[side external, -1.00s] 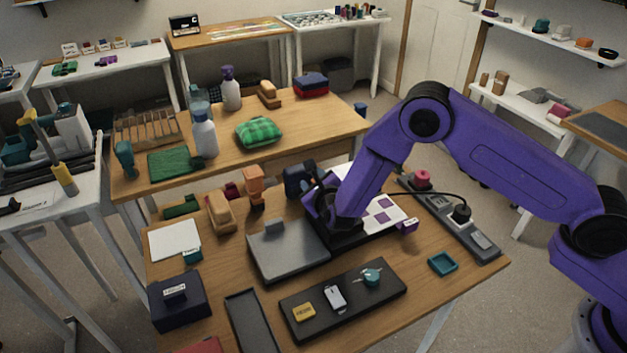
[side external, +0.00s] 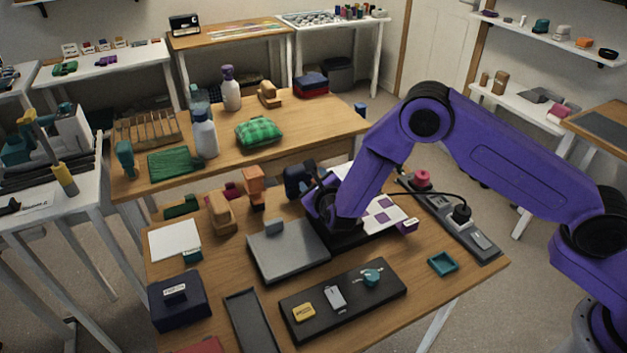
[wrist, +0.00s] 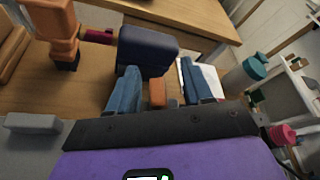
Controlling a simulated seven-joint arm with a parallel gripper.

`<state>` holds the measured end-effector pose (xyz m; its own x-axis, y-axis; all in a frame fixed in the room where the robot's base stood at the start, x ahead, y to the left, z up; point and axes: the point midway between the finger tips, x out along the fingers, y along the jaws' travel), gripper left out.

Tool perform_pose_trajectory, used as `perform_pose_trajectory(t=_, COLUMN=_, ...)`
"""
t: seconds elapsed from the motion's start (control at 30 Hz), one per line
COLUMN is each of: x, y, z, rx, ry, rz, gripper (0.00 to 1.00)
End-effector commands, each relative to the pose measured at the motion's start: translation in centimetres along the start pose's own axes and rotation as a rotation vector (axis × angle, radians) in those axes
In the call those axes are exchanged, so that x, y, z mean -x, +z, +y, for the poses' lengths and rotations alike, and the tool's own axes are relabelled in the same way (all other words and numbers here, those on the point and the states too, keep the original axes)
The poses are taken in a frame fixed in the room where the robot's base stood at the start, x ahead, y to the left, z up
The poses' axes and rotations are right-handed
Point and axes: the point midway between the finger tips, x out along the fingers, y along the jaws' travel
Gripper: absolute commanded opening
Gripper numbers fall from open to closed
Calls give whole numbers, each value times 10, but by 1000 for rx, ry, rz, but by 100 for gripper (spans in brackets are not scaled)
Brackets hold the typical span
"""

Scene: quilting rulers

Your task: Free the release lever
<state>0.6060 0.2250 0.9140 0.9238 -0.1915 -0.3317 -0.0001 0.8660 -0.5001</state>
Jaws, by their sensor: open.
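In the wrist view my gripper (wrist: 159,68) is open, with its two blue-grey fingers apart and nothing clasped. A small orange-brown piece (wrist: 157,92) shows between the fingers; I cannot tell whether it is the release lever. A dark blue block-like body (wrist: 147,48) lies just beyond the fingertips. In the side view the dark blue body (side external: 296,180) stands at the back of the front table, beside my wrist. My wrist hides the fingers and the orange-brown piece there. No part is clearly marked as the release lever.
An orange upright object (side external: 254,186) and a tan block (side external: 221,212) stand left of the dark blue body. A grey flat box (side external: 288,255) lies in front. A black tray (side external: 355,306) holds small items. A power strip (side external: 470,236) with a cable lies right. Bare wood shows at front right.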

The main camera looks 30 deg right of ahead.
Motion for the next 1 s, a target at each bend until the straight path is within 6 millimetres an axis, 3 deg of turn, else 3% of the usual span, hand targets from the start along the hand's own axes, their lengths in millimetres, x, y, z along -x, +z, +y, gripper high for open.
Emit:
perform_pose_trajectory(t=0.73, x=61, y=0, z=1, rx=0, ry=2, rz=-1, gripper=50)
perform_pose_trajectory(t=1.0, x=70, y=0, z=0, rx=0, ry=0, rz=-1, gripper=50)
